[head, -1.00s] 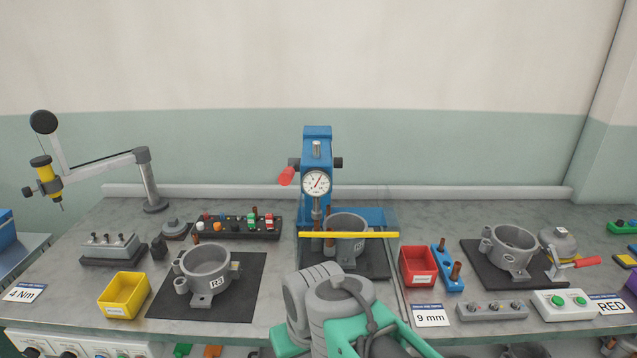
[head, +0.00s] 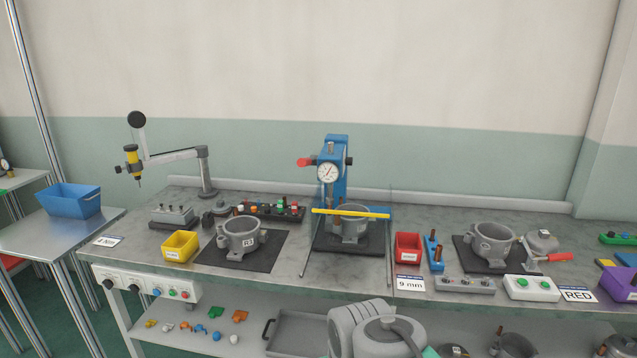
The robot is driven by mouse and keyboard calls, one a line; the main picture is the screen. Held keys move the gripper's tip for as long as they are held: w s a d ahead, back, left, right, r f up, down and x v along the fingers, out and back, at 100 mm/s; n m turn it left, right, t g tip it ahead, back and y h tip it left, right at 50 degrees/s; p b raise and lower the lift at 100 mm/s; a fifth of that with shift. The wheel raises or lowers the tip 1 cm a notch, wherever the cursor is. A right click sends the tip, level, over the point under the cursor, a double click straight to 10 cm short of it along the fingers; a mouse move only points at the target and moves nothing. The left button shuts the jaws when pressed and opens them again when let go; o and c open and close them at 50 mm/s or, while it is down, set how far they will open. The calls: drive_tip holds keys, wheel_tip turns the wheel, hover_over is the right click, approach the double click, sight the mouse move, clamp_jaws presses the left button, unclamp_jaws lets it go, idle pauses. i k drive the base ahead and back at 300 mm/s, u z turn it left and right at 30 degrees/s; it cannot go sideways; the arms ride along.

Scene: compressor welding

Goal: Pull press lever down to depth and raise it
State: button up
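The blue press (head: 335,170) stands at the back middle of the bench, with a round white dial gauge (head: 329,173) on its front. Its red-knobbed lever (head: 305,162) sticks out to the left of the press head. A grey compressor housing (head: 352,226) sits under the press on a dark mat, behind a yellow bar (head: 350,213). Part of my arm shows at the bottom middle, low in front of the bench and well away from the lever. My gripper's fingers are not in view.
A yellow bin (head: 180,245) and a second housing (head: 241,237) stand left of the press. A red bin (head: 408,247), a blue pin holder (head: 434,252) and a third housing (head: 492,243) stand to the right. A lower shelf (head: 240,338) holds small parts and a grey tray.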

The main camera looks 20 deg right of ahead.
sight(313, 161)
drive_tip(key=u, duration=1.4)
drive_tip(key=i, duration=1.6)
drive_tip(key=z, duration=0.55)
